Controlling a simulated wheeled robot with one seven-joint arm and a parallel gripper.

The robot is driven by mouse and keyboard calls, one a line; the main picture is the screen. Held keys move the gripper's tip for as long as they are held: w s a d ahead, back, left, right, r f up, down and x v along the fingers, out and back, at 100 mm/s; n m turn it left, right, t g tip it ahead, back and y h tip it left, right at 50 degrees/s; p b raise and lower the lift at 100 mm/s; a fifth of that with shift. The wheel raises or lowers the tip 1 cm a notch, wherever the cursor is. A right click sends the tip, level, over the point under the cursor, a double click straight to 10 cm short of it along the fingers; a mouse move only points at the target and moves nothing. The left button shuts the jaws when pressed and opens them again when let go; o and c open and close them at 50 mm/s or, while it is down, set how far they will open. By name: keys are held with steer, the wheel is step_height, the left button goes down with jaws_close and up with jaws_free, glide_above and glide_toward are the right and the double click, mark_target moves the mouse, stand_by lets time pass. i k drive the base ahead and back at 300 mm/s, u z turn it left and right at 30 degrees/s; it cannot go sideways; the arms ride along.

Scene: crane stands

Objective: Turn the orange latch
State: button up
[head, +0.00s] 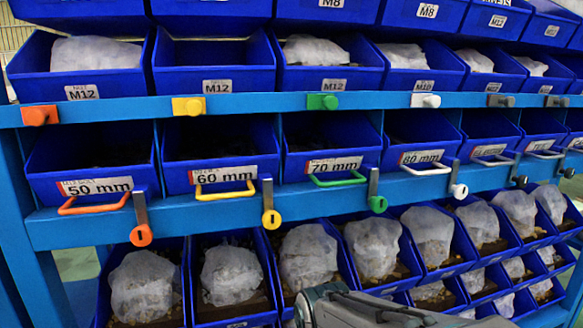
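The orange latch (141,222) hangs from the lower blue rail at the left in the head view. It is a grey metal bar ending in an orange disc with a small slot mark, and it points almost straight down. It hangs just right of the orange handle (95,203) of the bin labelled 50 mm. A grey part of my own arm shows at the bottom centre, well to the right of and below the latch. My gripper's fingertips are not in view. Nothing touches the latch.
Yellow (271,205), green (377,192) and white (458,180) latches hang farther right. An orange knob (40,115) sits on the upper rail (140,108). Blue bins with bagged parts fill the rack above and below. The space before the latch looks clear.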

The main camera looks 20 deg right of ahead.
mark_target(141, 236)
steer(key=u, duration=0.05)
steer(key=k, duration=0.5)
steer(key=z, duration=1.65)
steer(key=i, duration=0.85)
steer(key=u, duration=3.1)
